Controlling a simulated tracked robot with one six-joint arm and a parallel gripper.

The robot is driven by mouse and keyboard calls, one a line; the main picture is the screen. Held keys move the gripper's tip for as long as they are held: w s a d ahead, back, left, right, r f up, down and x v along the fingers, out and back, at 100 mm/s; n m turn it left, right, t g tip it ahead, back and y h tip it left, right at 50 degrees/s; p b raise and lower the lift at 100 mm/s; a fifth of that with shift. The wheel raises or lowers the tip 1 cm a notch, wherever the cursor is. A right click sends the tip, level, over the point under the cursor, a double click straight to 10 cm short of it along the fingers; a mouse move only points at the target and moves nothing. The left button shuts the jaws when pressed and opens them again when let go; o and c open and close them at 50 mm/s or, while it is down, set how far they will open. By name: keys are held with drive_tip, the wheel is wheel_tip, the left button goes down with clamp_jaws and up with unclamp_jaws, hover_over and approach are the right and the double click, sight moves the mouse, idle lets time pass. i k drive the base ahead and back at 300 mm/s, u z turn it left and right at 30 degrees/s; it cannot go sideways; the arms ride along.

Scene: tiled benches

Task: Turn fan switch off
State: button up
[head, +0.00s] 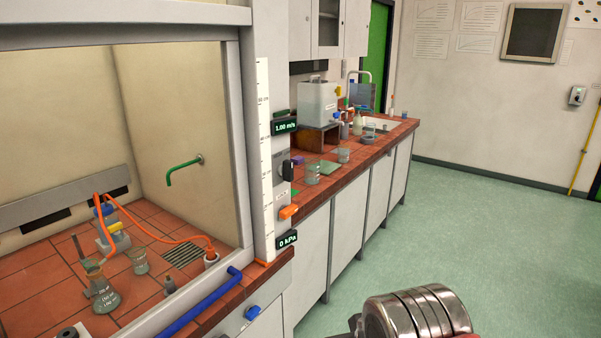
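The fume hood's white side post (264,160) carries a dark rotary knob (288,172) on a grey plate. Above it a small display (285,126) reads 1.00 m/s. Below it are an orange handle (288,211) and a second display (287,240) reading 0 hPa. No label marks the fan switch; the dark knob may be it, but I cannot tell for sure. A rounded metal part of my arm shows at the bottom right, well apart from the post. My gripper's fingers are not in view.
A blue bar handle (200,302) and a blue knob (252,312) sit at the hood's front. Glass flasks (103,295) with orange tubing stand inside. The tiled bench (330,178) behind holds glassware. The green floor (480,220) at right is clear.

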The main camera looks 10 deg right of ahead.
sight(285, 169)
drive_tip(key=z, duration=0.05)
drive_tip(key=k, duration=0.6)
drive_tip(key=z, duration=0.15)
drive_tip(key=i, duration=0.8)
drive_tip(key=u, duration=0.5)
drive_tip(key=i, duration=0.7)
drive_tip(key=u, duration=0.45)
